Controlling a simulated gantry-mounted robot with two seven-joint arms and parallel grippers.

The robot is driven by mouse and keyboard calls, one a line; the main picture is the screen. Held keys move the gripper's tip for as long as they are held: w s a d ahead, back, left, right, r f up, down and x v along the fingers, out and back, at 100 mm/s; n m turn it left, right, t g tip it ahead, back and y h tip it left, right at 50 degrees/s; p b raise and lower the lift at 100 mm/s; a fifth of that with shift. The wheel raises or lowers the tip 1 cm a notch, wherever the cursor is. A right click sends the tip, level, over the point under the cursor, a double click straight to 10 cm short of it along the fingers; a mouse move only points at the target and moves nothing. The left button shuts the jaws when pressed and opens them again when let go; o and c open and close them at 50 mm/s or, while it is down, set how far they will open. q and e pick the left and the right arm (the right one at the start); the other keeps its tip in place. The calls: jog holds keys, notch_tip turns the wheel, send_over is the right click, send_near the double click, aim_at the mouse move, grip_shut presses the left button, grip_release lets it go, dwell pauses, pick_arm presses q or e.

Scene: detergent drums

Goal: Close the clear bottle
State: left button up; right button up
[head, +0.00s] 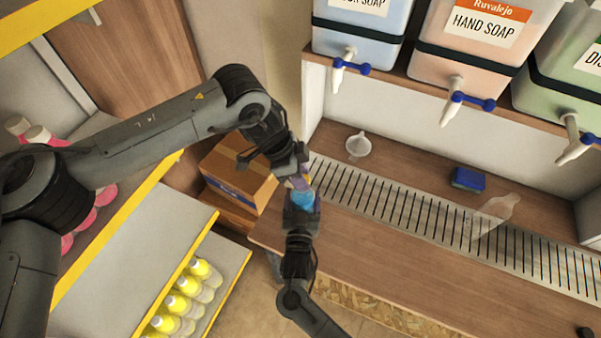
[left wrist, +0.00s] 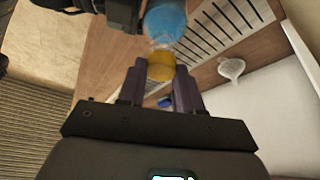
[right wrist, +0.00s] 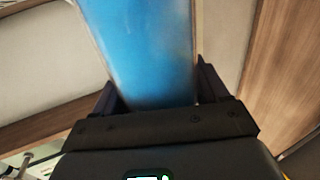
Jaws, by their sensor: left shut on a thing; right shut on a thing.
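A clear bottle of blue liquid (head: 303,199) is held up by my right gripper (head: 301,208), which is shut around its body; the blue body fills the right wrist view (right wrist: 150,50). My left gripper (head: 298,179) is shut on a yellow cap (left wrist: 160,67) at the bottle's neck end. In the left wrist view the cap lines up with the clear neck below the blue body (left wrist: 166,20). Whether the cap is seated on the neck I cannot tell. Another clear, see-through bottle-like shape (head: 495,213) lies on the drain grate.
A white funnel (head: 358,145) and a blue sponge (head: 468,179) lie on the counter behind the metal grate (head: 400,209). Soap drums with taps (head: 462,45) stand on the shelf above. Cardboard boxes (head: 236,176) and a shelf of yellow bottles (head: 185,300) are at left.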

pick_arm(q)
jog(key=shift+f, duration=0.55)
pick_arm(e)
grip_shut()
pick_arm(q)
jog(key=m+g, duration=0.1)
jog(key=m, duration=0.3)
jog(key=shift+w+d+m+g+y, duration=0.1)
jog(key=shift+m+g+y, duration=0.2)
jog(key=shift+m+g, duration=0.1)
jog(key=m, duration=0.1)
jog(key=m+g, duration=0.1)
jog(key=shift+f+m+y, duration=0.25)
jog(key=shift+m+y, duration=0.05)
jog(key=shift+m, duration=0.1)
jog(key=m, duration=0.2)
jog(key=shift+d+m+g+y, duration=0.15)
jog(key=shift+m+g+y, duration=0.15)
jog(key=shift+m, duration=0.1)
jog(key=shift+m+y, duration=0.4)
jog(key=shift+m, duration=0.7)
jog(key=shift+r+g, duration=0.15)
jog(key=shift+g, duration=0.25)
